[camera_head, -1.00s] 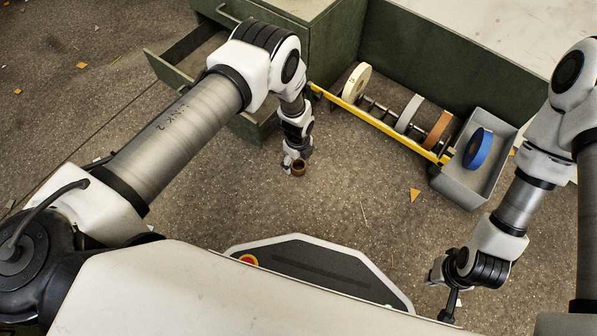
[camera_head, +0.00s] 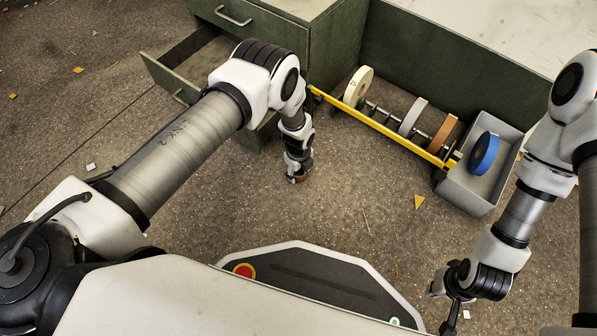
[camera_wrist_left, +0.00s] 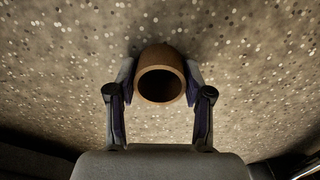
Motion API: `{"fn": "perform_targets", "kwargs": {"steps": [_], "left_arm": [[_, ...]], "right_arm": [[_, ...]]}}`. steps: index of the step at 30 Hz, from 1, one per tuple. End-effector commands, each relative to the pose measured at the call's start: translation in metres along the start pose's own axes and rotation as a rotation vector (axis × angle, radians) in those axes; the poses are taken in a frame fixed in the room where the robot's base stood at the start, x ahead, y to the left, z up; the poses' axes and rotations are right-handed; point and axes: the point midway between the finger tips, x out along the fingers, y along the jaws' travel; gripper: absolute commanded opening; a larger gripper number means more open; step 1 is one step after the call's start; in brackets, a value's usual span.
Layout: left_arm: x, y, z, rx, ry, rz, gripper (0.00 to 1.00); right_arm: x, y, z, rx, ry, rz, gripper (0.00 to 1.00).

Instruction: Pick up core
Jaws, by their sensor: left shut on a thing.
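The core is a short brown hollow tube (camera_wrist_left: 160,58), seen in the left wrist view between my left fingers with its round dark opening facing the camera. My left gripper (camera_wrist_left: 160,92) is shut on it, one finger on each side. In the head view my left gripper (camera_head: 297,177) points down over the speckled floor, with only a sliver of the core (camera_head: 303,179) showing at its tip. I cannot tell whether the core touches the floor. My right gripper (camera_head: 449,300) hangs at the lower right, away from the core; its jaws are too unclear to read.
A green cabinet with an open drawer (camera_head: 167,72) stands behind my left arm. To its right, a yellow bar (camera_head: 380,126) fronts a rod with several rolls. A grey bin (camera_head: 466,191) holds a blue roll (camera_head: 483,153). The floor in the middle is mostly clear, with small scraps.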

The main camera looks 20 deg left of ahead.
Motion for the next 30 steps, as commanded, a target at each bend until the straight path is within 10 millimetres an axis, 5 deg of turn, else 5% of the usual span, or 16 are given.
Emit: {"fn": "perform_targets", "kwargs": {"steps": [13, 20, 24, 30], "left_arm": [[-0.045, 0.000, 0.000, 0.000, 0.000, 0.000, 0.35], [-0.045, 0.006, -0.058, 0.008, 0.002, 0.003, 0.35], [-0.048, 0.010, -0.107, 0.010, 0.001, 0.002, 0.35], [-0.061, 0.013, -0.141, 0.003, 0.005, 0.001, 0.35]], "right_arm": [[-0.038, -0.001, 0.002, -0.006, -0.004, -0.001, 0.00], [-0.053, -0.001, 0.003, -0.010, -0.007, -0.001, 0.00], [-0.059, -0.001, 0.003, -0.011, -0.008, -0.001, 0.00], [-0.123, -0.002, 0.002, -0.011, -0.006, -0.001, 0.00]]}}
